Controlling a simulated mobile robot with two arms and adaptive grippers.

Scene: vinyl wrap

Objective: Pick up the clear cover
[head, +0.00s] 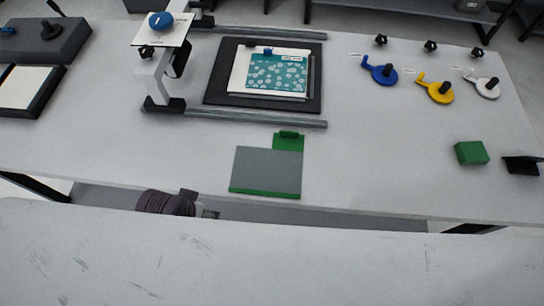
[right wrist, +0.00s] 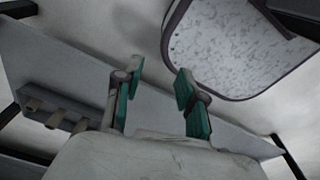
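No separate clear cover can be made out for certain. A teal patterned sheet (head: 277,73) lies on a white board inside a black frame (head: 214,88) on the table; whether a clear layer covers it I cannot tell. Nearer the front edge, a flat grey panel (head: 266,171) lies on a green base with a green clip (head: 288,141) at its back. My right gripper (right wrist: 158,72) shows in the right wrist view, its teal-padded fingers apart with nothing between them. It is away from the tabletop objects. My left gripper is not in view.
A white stand (head: 155,82) with a blue knob (head: 161,21) straddles rails left of the frame. Blue (head: 380,71), yellow (head: 436,89) and white (head: 484,86) handled tools lie at right, near a green block (head: 471,153). The table's front middle-right is clear.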

